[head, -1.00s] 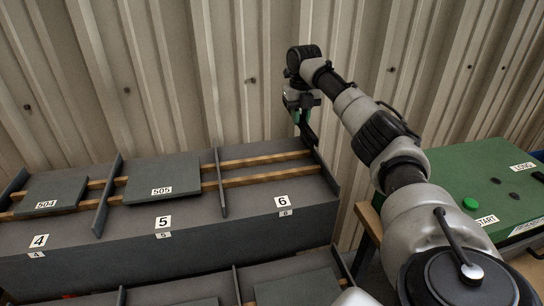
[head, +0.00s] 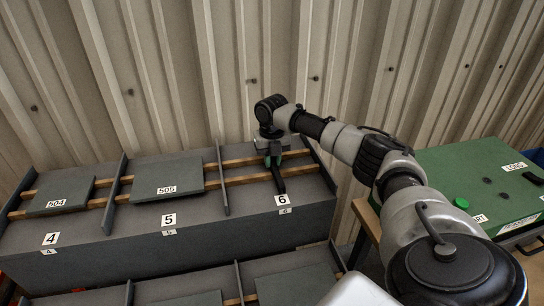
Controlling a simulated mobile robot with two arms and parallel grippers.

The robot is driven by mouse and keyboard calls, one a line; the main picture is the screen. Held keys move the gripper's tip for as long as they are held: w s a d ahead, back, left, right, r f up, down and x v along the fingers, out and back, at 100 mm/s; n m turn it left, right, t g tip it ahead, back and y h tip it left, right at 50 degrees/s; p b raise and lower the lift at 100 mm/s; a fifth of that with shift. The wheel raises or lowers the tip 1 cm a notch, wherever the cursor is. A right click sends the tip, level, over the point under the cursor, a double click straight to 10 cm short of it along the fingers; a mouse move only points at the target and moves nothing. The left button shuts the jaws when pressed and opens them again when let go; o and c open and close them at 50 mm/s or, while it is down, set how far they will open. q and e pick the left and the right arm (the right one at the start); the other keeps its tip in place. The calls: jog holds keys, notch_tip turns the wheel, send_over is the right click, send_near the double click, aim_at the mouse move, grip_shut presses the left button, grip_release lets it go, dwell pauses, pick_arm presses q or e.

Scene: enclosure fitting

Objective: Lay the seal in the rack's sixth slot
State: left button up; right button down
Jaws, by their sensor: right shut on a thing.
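The rack (head: 110,256) has numbered slots parted by upright dividers, with two wooden rails running across. The sixth slot (head: 245,196), labelled 6, is at the right end of the upper row and has no plate on it. My right gripper (head: 275,163) is over this slot, pointing down, shut on a narrow dark piece, which I take to be the seal (head: 279,183). The piece hangs at the front rail; I cannot tell whether it touches the rack. The fingertips are small and partly hidden by the wrist. My left gripper is not in view.
Plate 505 (head: 167,178) lies in slot 5 and plate 504 (head: 61,197) in slot 4. A lower row holds more plates (head: 285,287). A corrugated wall (head: 180,70) rises close behind the rack.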

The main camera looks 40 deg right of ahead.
aim_at(272, 160)
jog(key=shift+a, duration=0.1)
jog(key=c, duration=1.1)
grip_release()
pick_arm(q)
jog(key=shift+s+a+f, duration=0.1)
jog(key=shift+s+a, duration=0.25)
pick_arm(e)
jog(key=shift+o, duration=0.2)
pick_arm(q)
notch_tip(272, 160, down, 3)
jog(key=b, duration=0.3)
pick_arm(e)
notch_tip(272, 160, up, 12)
